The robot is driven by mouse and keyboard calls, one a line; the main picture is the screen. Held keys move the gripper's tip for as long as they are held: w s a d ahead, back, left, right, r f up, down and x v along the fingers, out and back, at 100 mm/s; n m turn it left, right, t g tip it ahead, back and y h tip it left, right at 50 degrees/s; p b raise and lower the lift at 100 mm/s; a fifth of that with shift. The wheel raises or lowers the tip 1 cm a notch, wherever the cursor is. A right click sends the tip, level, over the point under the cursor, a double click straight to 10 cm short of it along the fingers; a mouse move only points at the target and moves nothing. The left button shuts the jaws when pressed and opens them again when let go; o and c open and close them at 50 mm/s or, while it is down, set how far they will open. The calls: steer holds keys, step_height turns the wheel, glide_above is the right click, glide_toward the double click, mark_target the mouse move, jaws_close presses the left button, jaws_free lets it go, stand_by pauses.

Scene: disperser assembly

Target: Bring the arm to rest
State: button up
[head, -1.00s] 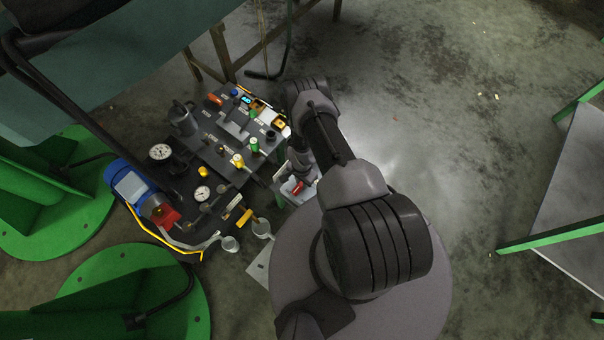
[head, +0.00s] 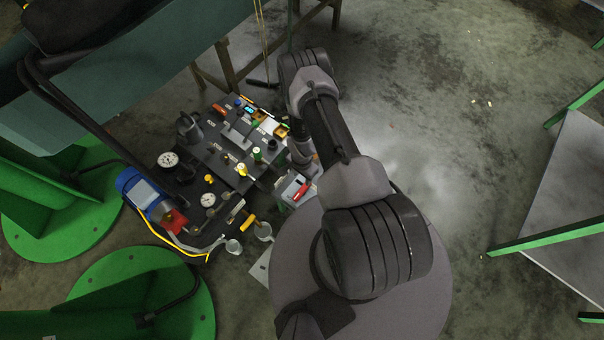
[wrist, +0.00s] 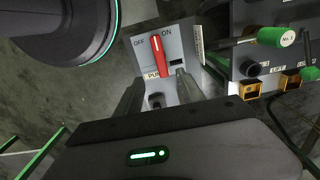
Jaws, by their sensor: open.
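My arm (head: 330,130) reaches out from my base, its elbow raised and bent. My gripper (wrist: 158,90) shows in the wrist view with its two fingers apart and nothing between them. In the head view the fingers are hard to make out behind the arm. Beyond the fingertips in the wrist view is a grey switch box with a red lever (wrist: 159,50), between the OFF and ON labels. The lever also shows in the head view (head: 301,191), beside the arm's wrist. I cannot tell whether a finger touches the box.
The dark bench of equipment (head: 215,165), with gauges, valves and a blue motor (head: 140,190), stands close left of my arm. Green round stands (head: 150,290) are at lower left. A green-framed table (head: 560,210) is at right. Open floor (head: 430,110) lies between.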

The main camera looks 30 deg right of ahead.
steer(key=shift+r, duration=1.7)
